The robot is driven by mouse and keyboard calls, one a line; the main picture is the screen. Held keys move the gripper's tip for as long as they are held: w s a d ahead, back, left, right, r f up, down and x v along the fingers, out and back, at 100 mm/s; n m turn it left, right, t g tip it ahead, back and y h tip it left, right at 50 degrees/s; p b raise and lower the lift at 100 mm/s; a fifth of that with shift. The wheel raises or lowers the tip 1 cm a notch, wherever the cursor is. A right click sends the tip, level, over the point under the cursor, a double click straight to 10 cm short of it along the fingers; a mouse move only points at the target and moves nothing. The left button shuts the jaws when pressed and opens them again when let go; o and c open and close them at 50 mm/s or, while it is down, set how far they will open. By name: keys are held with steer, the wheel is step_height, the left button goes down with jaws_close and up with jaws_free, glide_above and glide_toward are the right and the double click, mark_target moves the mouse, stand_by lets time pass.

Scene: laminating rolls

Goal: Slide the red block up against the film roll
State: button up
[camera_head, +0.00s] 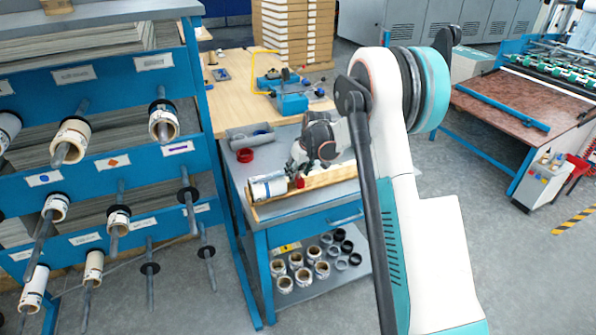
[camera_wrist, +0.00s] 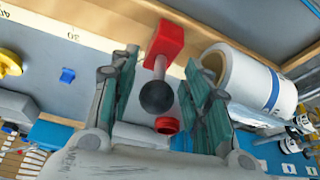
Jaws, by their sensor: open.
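The red block (camera_head: 299,182) sits in the wooden trough on the workbench, just right of the film roll (camera_head: 268,186). In the wrist view the red block (camera_wrist: 167,42) carries a metal rod ending in a black ball knob (camera_wrist: 157,97). The white film roll (camera_wrist: 245,80) lies to its right there, with a small gap between them. My gripper (camera_head: 299,166) is above the trough near the block. In the wrist view my gripper (camera_wrist: 163,70) is open, its fingers on either side of the rod and knob. Its right finger partly covers the view toward the roll.
The wooden trough (camera_head: 335,177) runs along the bench front, with a scale on it in the wrist view. A blue roll rack (camera_head: 100,160) stands left. Several rolls fill the lower shelf (camera_head: 300,290).

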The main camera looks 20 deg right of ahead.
steer(key=v, duration=1.2)
steer(key=shift+s, duration=0.1)
